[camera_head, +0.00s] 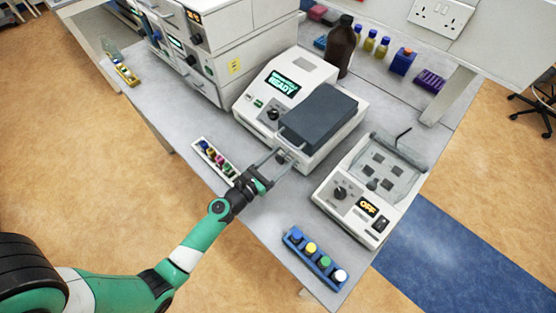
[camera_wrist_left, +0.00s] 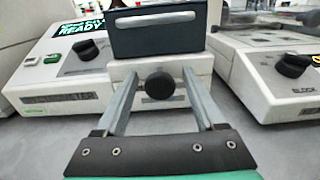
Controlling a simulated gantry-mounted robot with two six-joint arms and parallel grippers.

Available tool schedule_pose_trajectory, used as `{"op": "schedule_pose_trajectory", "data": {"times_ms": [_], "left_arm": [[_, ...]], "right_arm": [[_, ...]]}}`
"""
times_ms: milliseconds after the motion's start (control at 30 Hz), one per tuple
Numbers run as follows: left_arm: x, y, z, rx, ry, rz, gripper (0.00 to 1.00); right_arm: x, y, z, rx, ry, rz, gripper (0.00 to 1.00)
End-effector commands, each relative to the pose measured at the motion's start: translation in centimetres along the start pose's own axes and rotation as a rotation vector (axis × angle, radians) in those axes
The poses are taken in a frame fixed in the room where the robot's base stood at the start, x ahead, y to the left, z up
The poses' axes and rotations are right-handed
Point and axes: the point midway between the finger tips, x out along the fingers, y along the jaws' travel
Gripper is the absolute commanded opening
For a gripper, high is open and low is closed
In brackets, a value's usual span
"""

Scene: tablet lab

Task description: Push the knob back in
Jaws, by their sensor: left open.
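A round black knob (camera_wrist_left: 160,85) is on the front face of the white machine (camera_head: 325,152) with the dark grey lid (camera_head: 318,114). My left gripper (camera_head: 283,158) reaches this front face from the left arm. In the left wrist view my left gripper (camera_wrist_left: 160,77) is open, with one finger to each side of the knob and visible space between both fingers and it. How far the knob stands out from the face is hard to tell. My right gripper is in neither view.
The machine's display (camera_head: 282,84) reads READY, with another dark knob (camera_head: 273,115) below it. A second device (camera_head: 365,190) reading OFF stands to the right. A white vial rack (camera_head: 214,160) and a blue vial rack (camera_head: 314,259) lie near the bench's front edge.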

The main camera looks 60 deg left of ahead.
Motion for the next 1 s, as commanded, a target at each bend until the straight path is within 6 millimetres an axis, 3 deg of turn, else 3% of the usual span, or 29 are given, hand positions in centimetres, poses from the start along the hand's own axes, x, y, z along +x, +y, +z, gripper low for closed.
{"op": "schedule_pose_trajectory", "data": {"times_ms": [167,400,600,1000], "left_arm": [[-1.9,0.0,-0.1,-0.002,0.003,0.001,0.71],[-7.6,0.1,-0.3,-0.002,0.004,0.003,0.71],[-10.9,0.1,-0.2,-0.001,0.003,0.003,0.71],[-11.6,0.0,0.0,0.0,0.001,0.0,0.71]], "right_arm": [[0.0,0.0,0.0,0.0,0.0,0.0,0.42],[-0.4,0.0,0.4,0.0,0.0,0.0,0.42],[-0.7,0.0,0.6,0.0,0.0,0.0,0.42],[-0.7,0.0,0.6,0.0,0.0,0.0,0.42]]}}
